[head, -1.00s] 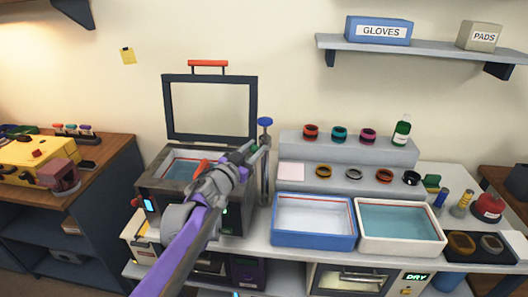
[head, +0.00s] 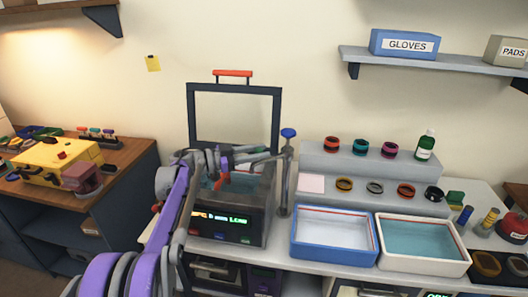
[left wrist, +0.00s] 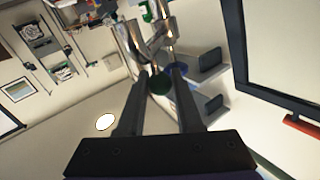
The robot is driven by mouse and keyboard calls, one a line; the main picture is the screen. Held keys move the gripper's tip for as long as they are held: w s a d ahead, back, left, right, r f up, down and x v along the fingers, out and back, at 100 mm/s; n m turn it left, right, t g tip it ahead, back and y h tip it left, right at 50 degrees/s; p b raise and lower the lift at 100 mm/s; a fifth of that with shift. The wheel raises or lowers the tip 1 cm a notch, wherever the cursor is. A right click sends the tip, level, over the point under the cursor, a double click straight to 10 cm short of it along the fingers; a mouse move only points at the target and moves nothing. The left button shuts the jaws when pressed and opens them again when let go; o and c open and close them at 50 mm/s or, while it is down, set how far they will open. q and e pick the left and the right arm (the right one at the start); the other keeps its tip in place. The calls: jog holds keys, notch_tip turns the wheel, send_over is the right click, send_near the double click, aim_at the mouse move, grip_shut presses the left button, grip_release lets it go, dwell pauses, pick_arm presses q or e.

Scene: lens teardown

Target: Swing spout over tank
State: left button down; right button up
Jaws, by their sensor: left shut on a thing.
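The spout (head: 262,160) is a grey metal arm that reaches left from an upright post (head: 286,185) with a blue knob on top. It extends over the right part of the open tank (head: 245,222), a dark box with water and a lit display. My left gripper (head: 232,160) is above the tank at the spout's free end and is shut on the spout. In the left wrist view the two fingers (left wrist: 158,78) close around a part with a dark green round end; the exact contact is hard to see. My arm hides the tank's left side. My right gripper is not in view.
The tank's framed lid (head: 277,125) stands open behind it. A blue tray (head: 331,259) and a white tray (head: 427,269) sit to the right. Behind them a step rack (head: 322,160) holds several rings and a green bottle (head: 426,145). A yellow device (head: 55,160) lies on the left bench.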

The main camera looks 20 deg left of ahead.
pick_arm(q)
jog(key=shift+w+a+m+g+h+p, duration=0.4)
jog(key=shift+m+g+h+p, duration=0.1)
jog(key=shift+g, duration=0.15)
jog(key=shift+w+a+m+g+h+p, duration=0.3)
jog(key=shift+a+m+g+h+p, duration=0.15)
jog(key=shift+g, duration=0.2)
jog(key=shift+d, duration=0.1)
jog(key=c, duration=0.6)
grip_release()
jog(key=v, duration=1)
jog(key=shift+s+a+b, duration=0.15)
jog(key=shift+a+b, duration=0.2)
jog(key=shift+b, duration=0.05)
jog(key=shift+r, duration=0.1)
